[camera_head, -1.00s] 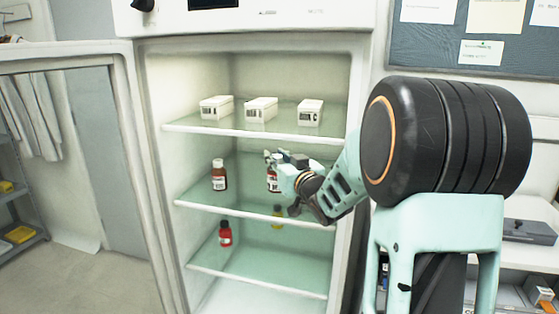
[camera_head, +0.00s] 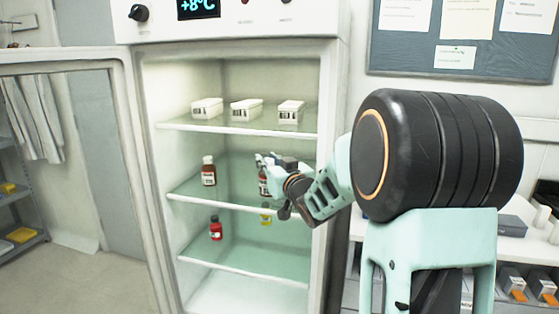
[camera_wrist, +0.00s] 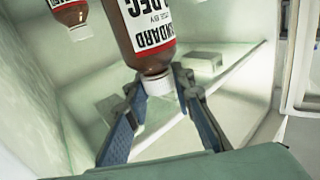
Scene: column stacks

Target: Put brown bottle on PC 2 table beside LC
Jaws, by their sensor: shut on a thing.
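A brown bottle with a white label (camera_head: 264,182) is at the right part of the fridge's middle shelf level. In the wrist view the held brown bottle (camera_wrist: 146,40) appears upside down, its white cap (camera_wrist: 158,84) between my fingertips. My gripper (camera_wrist: 158,92) is shut on it at the cap end. In the head view my gripper (camera_head: 273,166) partly covers the bottle. I cannot tell whether its base touches the shelf. A second brown bottle (camera_head: 209,174) stands to the left on that shelf and also shows in the wrist view (camera_wrist: 68,10). No PC 2 table is identifiable.
The fridge (camera_head: 330,70) is open, its door (camera_head: 128,130) to the left. White boxes (camera_head: 247,110) stand on the top shelf. A red bottle (camera_head: 216,231) and a yellow one (camera_head: 266,217) are on the lower shelf. A white bench (camera_head: 520,240) is at the right.

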